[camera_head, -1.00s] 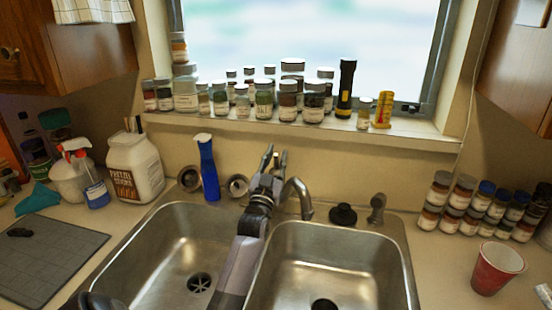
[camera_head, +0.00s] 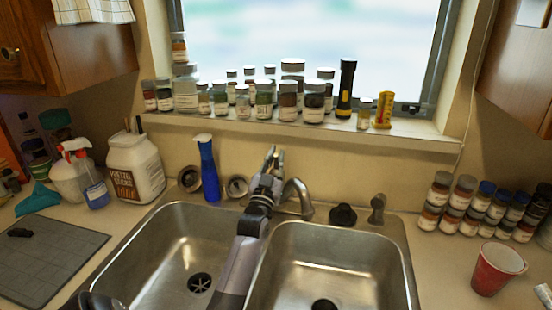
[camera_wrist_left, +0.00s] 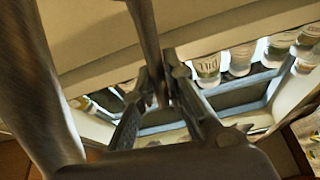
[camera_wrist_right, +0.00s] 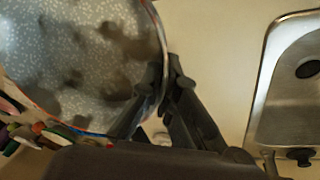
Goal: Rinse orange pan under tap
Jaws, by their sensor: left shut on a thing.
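My left gripper (camera_head: 275,155) is at the back of the sink, beside the curved tap (camera_head: 298,194). In the left wrist view its fingers (camera_wrist_left: 160,80) are shut on a thin metal bar (camera_wrist_left: 146,38), which appears to be the tap lever. A thicker metal piece, probably the spout (camera_wrist_left: 42,80), fills the left edge. The pan (camera_wrist_right: 75,65) shows only in the right wrist view. Its inside is grey, speckled and marked with dark stains, with a thin orange rim. My right gripper (camera_wrist_right: 168,75) has its fingers closed around the rim. No water shows at the tap.
The left basin (camera_head: 175,255) and right basin (camera_head: 335,265) are empty. A red cup (camera_head: 497,268) and several spice jars (camera_head: 462,205) stand on the right counter. Jars (camera_head: 262,100) line the window sill.

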